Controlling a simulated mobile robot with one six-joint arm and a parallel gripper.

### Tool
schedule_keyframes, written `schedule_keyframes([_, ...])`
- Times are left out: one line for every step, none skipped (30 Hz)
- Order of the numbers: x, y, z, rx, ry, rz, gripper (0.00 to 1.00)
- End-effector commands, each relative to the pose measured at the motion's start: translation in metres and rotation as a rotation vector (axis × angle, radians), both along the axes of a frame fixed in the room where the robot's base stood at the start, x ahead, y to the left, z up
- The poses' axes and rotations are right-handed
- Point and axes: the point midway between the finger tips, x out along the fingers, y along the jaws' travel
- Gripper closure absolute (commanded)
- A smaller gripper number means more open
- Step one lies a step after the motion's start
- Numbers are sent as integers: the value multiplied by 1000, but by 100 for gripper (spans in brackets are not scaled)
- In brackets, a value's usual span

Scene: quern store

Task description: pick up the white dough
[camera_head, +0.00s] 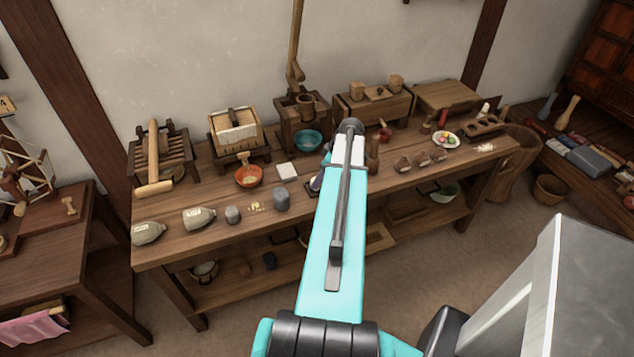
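A small pale, flat square block (286,171) lies on the long wooden table (180,245), right of an orange bowl. It may be the white dough, but I cannot tell at this size. Some small whitish pieces (485,147) also lie near the table's right end. My turquoise arm stretches up the middle of the picture over the table and hides part of the tabletop.
An orange bowl (248,176) and a teal bowl (307,140) stand beside the block. Grey sacks (148,232) and a grey stone cylinder (281,199) are along the front. Wooden presses (236,130) line the back. Open floor lies before the table at right.

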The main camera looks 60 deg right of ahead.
Motion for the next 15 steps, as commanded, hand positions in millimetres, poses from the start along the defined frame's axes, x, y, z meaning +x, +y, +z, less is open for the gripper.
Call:
schedule_keyframes([2,0,-2,2,0,1,47])
schedule_keyframes([3,0,-5,2,0,1,47])
schedule_keyframes([5,0,-9,2,0,1,47])
schedule_keyframes([6,1,-12,1,0,2,47])
schedule_keyframes([7,1,-14,1,0,2,47])
schedule_keyframes([9,1,-17,1,0,2,47])
schedule_keyframes([9,1,-19,1,0,2,47])
schedule_keyframes([10,1,-21,1,0,2,47])
schedule_keyframes([11,2,-24,1,0,1,47])
schedule_keyframes([11,2,-25,1,0,1,47])
schedule_keyframes([12,2,-26,1,0,1,47])
schedule_keyframes([12,2,-27,1,0,1,47])
schedule_keyframes([12,2,-27,1,0,1,47])
schedule_keyframes([12,2,-28,0,0,1,47])
schedule_keyframes([12,2,-28,0,0,1,47])
